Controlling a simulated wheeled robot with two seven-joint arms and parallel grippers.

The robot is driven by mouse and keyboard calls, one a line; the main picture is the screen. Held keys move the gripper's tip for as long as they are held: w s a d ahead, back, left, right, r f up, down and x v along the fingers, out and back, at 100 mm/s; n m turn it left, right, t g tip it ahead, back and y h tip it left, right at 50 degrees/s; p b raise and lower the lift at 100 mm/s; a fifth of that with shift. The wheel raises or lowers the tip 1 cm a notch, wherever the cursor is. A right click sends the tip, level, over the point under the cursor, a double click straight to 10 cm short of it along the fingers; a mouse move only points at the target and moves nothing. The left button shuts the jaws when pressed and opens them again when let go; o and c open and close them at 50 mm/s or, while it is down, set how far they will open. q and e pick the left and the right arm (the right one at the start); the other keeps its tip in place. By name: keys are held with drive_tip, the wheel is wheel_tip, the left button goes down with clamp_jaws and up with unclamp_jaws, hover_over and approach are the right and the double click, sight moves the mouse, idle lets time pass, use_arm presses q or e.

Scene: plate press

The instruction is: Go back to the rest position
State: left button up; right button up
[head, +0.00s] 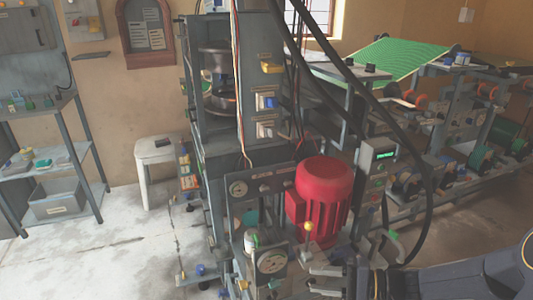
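The plate press (262,90) is a tall grey machine in the middle of the head view, with hoses, gauges and a red motor (325,190). My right gripper (317,281) is at the bottom centre, its arm coming in from the lower right. Its two fingers point left and stand apart, with nothing seen between them. My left gripper is not in view.
A grey shelf (45,160) with small items stands at the left. A white stool (157,155) is by the wall. A long machine with a green sheet (398,55) stands at the right. Black hoses (425,190) hang near my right arm. The floor (100,245) at lower left is clear.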

drive_tip(key=s+d+r+n+t+h, duration=0.1)
drive_tip(key=s+d+r+n+h, duration=0.25)
drive_tip(key=s+h, duration=0.45)
drive_tip(key=s+d+r+n+t+h, duration=0.1)
drive_tip(key=s+d+r+n+h, duration=0.2)
drive_tip(key=s, duration=0.9)
wheel_tip(320, 180, up, 20)
drive_tip(key=d+m+h+p, duration=0.1)
drive_tip(key=p, duration=1.8)
drive_tip(key=shift+w+p, duration=0.15)
drive_tip(key=shift+p, duration=0.2)
drive_tip(key=shift+f, duration=0.1)
